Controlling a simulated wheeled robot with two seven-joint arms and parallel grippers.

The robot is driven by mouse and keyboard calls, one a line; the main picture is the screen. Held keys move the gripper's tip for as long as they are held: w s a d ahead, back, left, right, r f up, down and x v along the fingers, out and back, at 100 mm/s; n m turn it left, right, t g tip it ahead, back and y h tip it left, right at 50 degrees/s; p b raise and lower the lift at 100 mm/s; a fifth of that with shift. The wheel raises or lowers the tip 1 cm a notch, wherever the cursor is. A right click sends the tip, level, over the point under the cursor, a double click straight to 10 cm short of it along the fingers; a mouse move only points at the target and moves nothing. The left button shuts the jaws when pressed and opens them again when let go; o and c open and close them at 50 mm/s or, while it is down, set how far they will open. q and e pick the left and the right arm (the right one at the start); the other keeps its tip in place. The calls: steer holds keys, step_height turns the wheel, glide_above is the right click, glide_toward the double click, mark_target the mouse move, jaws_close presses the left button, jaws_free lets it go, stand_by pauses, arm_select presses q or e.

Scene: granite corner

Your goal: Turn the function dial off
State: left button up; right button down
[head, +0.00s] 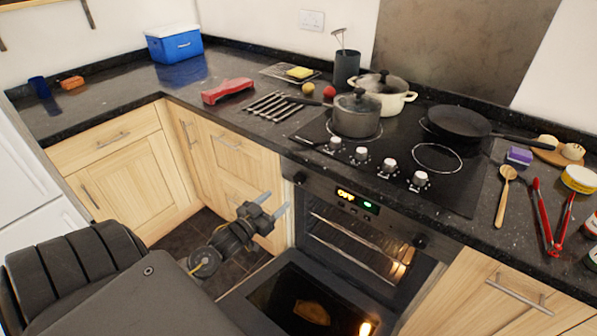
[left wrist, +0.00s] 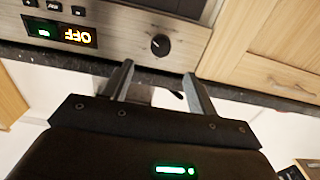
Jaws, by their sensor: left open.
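The oven's control panel has a round black dial at its left end (head: 299,178) and another at its right end (head: 421,241). Between them a display (head: 357,201) shows orange letters that read OFF. My left gripper (head: 273,204) is open and empty, in front of the panel's left end and a little below the left dial. In the left wrist view, which is upside down, a dial (left wrist: 160,45) lies just beyond the gap between my open fingers (left wrist: 157,80), apart from them. A small pale mark shows on it. My right gripper is out of view.
The oven door (head: 290,295) hangs open below the panel, with the lit oven rack behind it. Wooden cabinets (head: 225,165) stand to the left.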

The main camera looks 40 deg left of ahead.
mark_target(297, 181)
arm_select(q)
steer(key=w, duration=1)
steer(key=shift+w+a+p, duration=0.2)
steer(key=shift+w+p, duration=0.1)
steer(key=shift+p, duration=0.1)
steer(key=c, duration=1)
steer(key=shift+n, duration=0.3)
